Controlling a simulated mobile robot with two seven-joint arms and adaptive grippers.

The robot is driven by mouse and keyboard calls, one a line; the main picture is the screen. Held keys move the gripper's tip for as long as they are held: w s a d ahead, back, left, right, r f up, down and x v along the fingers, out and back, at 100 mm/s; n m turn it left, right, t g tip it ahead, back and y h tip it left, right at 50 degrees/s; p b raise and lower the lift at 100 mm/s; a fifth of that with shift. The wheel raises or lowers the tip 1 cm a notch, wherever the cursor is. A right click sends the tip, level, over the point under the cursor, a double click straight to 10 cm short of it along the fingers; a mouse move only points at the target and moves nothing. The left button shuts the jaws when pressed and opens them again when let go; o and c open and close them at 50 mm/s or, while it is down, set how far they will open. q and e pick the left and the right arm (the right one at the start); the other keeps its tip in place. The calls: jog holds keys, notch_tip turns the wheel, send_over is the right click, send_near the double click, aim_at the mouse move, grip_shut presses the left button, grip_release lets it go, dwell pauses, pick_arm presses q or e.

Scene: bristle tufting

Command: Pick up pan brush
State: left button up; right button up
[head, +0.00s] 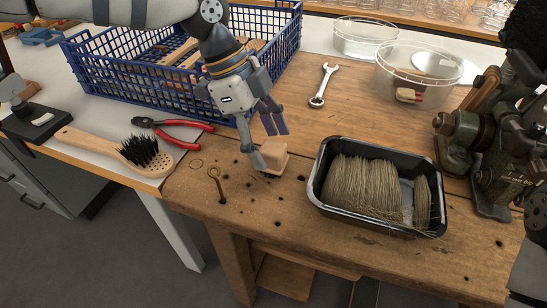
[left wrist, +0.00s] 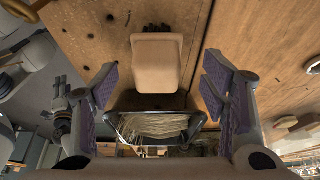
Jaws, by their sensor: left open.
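A small tan wooden block (head: 272,155) stands on the wooden bench. In the left wrist view the block (left wrist: 156,65) shows a pale smooth face with a dark, bristle-like edge at its top; I cannot tell for sure that it is the pan brush. My left gripper (head: 269,148) is open at the block, and one finger hides part of its left side. In the left wrist view the block lies between and beyond the spread fingers, with no clear contact. A wooden-handled brush with black bristles (head: 143,153) lies farther left.
A black tray (head: 318,190) of tan bristle fibres is right of the block. A screw eye (head: 216,182) and red-handled pliers (head: 180,138) are left. A blue basket (head: 110,85) stands behind, with a wrench (head: 322,86) to its right. A dark machine (head: 480,150) stands at right.

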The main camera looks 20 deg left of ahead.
aim_at(267, 145)
pick_arm(q)
jog(key=x, duration=0.3)
jog(key=shift+s+f, duration=0.2)
jog(key=shift+s, duration=0.05)
jog(key=shift+w+d+f, duration=0.1)
jog(key=shift+f, duration=0.15)
jog(key=c, duration=1.3)
jog(key=shift+o, duration=0.2)
jog(key=r, duration=0.2)
jog(key=s+r, duration=0.1)
jog(key=r, duration=0.2)
jog(key=shift+r+p, duration=0.1)
jog(key=shift+p, duration=0.25)
jog(key=s+r+p, duration=0.3)
jog(key=s+r, duration=0.5)
jog(key=s, duration=0.5)
jog(key=shift+d, duration=0.2)
pick_arm(e)
jog(key=w+r+t, duration=0.2)
jog(key=w+r, duration=0.3)
pick_arm(q)
jog(key=shift+f, duration=0.1)
